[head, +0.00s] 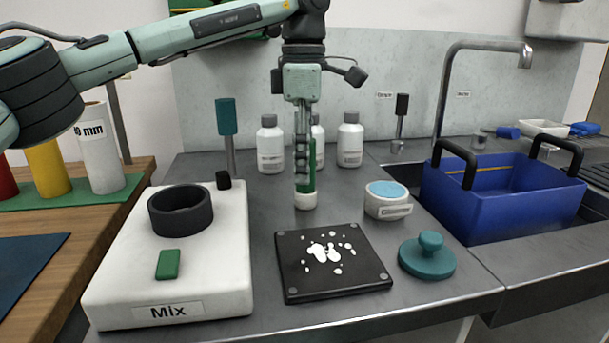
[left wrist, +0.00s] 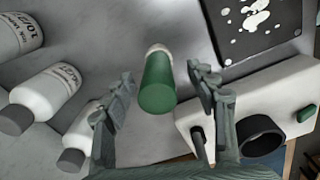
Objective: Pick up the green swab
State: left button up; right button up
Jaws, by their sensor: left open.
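The green swab (head: 312,176) stands upright on the grey counter, a green handle on a white foot, behind the black plate. In the left wrist view its green handle (left wrist: 158,88) points toward the camera between the two fingers, with a gap on each side. My left gripper (head: 304,165) points down at the swab from above and is open, its fingers either side of the handle. In the head view the fingers partly cover the handle. My right gripper is in neither view.
White bottles (head: 270,146) stand close behind the swab. A black plate with white blobs (head: 300,286) lies in front. A white Mix device (head: 120,262) is at left; a blue-topped white pot (head: 387,208), a teal knobbed disc (head: 427,262) and a blue crate (head: 500,205) are at right.

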aim_at(305, 196)
pick_arm(q)
jog(key=f, duration=0.4)
jog(key=shift+d+f, duration=0.2)
jog(key=shift+f, duration=0.05)
jog(key=c, duration=1.1)
jog(key=shift+r, duration=0.1)
jog(key=shift+c, duration=0.2)
